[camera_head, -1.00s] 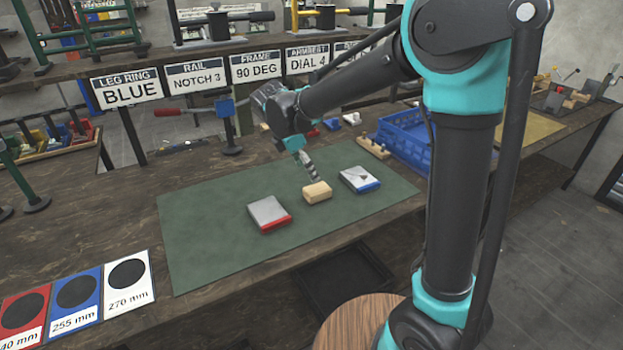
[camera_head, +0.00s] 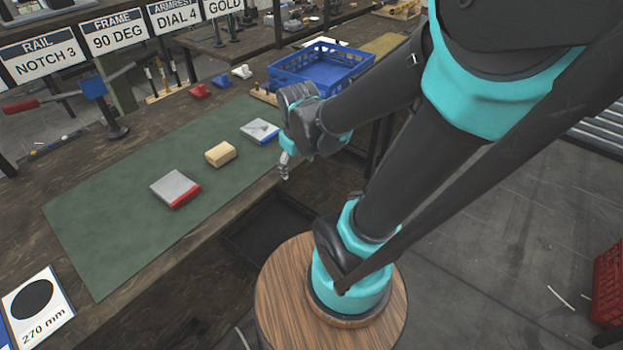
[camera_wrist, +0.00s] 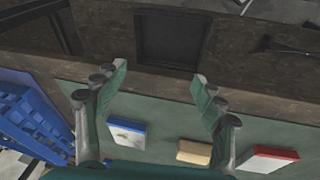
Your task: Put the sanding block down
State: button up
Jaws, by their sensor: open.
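The sanding block (camera_head: 220,153) is a tan block lying on the green mat (camera_head: 110,222), between a grey-and-red block (camera_head: 176,188) and a grey-and-blue block (camera_head: 260,131). It also shows in the wrist view (camera_wrist: 194,152), below and right of the middle. My gripper (camera_head: 285,176) is off the mat's front edge, to the right of the sanding block and apart from it. In the wrist view its two fingers (camera_wrist: 155,90) are spread wide with nothing between them.
A blue crate (camera_head: 322,68) stands at the back right of the bench. A dark tray (camera_head: 268,226) sits below the bench front. A clamp-like tool (camera_head: 100,95) with a red handle stands behind the mat. The mat's front left part is bare.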

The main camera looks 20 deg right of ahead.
jog(key=s+d+f+m, duration=0.3)
jog(key=s+m, duration=0.1)
jog(key=m, duration=0.1)
jog(key=shift+s+t, duration=0.35)
jog(key=shift+t, duration=0.05)
jog(key=shift+o, duration=0.4)
jog(key=shift+w+a+r, duration=0.1)
jog(key=shift+r, duration=0.05)
